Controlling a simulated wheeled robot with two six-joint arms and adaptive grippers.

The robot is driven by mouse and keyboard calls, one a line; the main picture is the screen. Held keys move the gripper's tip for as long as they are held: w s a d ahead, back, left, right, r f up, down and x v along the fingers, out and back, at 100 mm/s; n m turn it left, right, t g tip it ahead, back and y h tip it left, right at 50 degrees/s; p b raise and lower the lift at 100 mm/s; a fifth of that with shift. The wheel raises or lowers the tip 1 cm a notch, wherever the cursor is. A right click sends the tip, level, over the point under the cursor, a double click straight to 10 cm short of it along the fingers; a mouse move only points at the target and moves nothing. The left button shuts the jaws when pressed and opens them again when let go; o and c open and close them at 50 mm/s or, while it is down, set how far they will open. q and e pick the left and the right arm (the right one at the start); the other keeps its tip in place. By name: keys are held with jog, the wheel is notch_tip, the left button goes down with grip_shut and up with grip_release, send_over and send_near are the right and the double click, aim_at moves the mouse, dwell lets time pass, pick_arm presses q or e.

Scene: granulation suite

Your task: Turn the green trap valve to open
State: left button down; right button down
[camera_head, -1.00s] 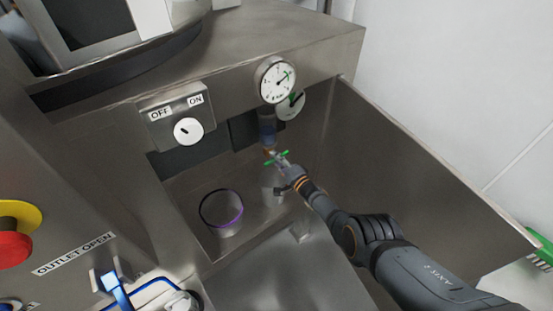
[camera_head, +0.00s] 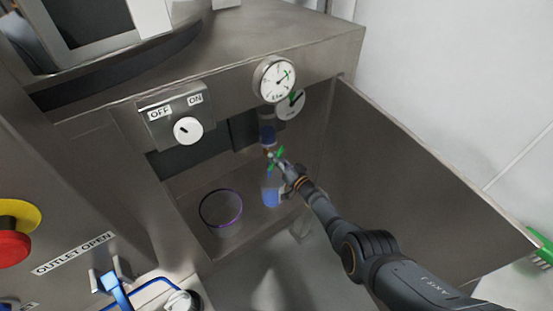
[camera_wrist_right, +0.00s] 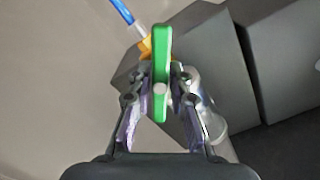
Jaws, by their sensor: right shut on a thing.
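The green trap valve handle (camera_head: 276,157) is below the gauge in the head view, tilted up to the right. In the right wrist view the green handle (camera_wrist_right: 161,50) stands upright between my fingers. My right gripper (camera_wrist_right: 161,80) is shut on it; in the head view the right gripper (camera_head: 283,168) reaches it from the lower right. My left gripper is not in view.
An OFF/ON switch box (camera_head: 176,114) is to the left. A purple-rimmed cup (camera_head: 221,208) stands in the recess. A steel side wall (camera_head: 415,180) bounds the right.

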jog(key=n, duration=0.7)
jog(key=shift+b, duration=0.3)
dwell(0.4)
jog(key=c, duration=1.2)
grip_release()
jog(key=shift+s, duration=0.1)
jog(key=v, duration=1.2)
